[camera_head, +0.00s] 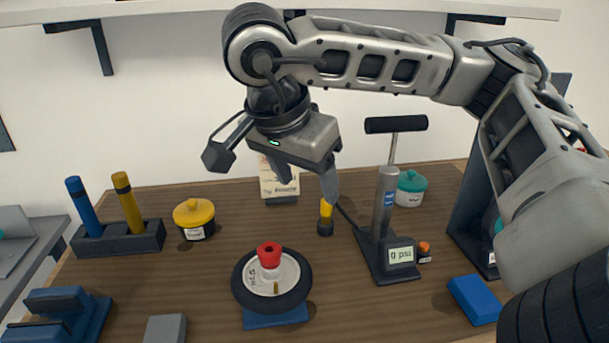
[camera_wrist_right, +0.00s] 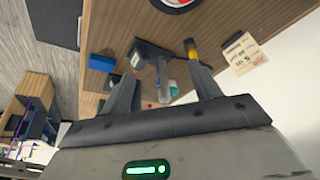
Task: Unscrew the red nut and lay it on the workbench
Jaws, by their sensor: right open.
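The red nut (camera_head: 269,254) sits on the white hub at the middle of a black-tyred wheel (camera_head: 301,290), which lies flat on a blue stand (camera_head: 277,316) on the brown workbench (camera_head: 215,255). My right gripper (camera_head: 306,184) is open and empty, in the air above and behind the wheel, apart from the nut. Its two spread fingers also show in the right wrist view (camera_wrist_right: 163,75). My left gripper is not in view.
A pump with a gauge (camera_head: 388,215) stands right of the wheel. A yellow-topped tool (camera_head: 326,217) stands below my right gripper. A yellow-lidded jar (camera_head: 194,218), a holder with two handles (camera_head: 118,238) and a grey block (camera_head: 165,329) are left. Bare bench lies between.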

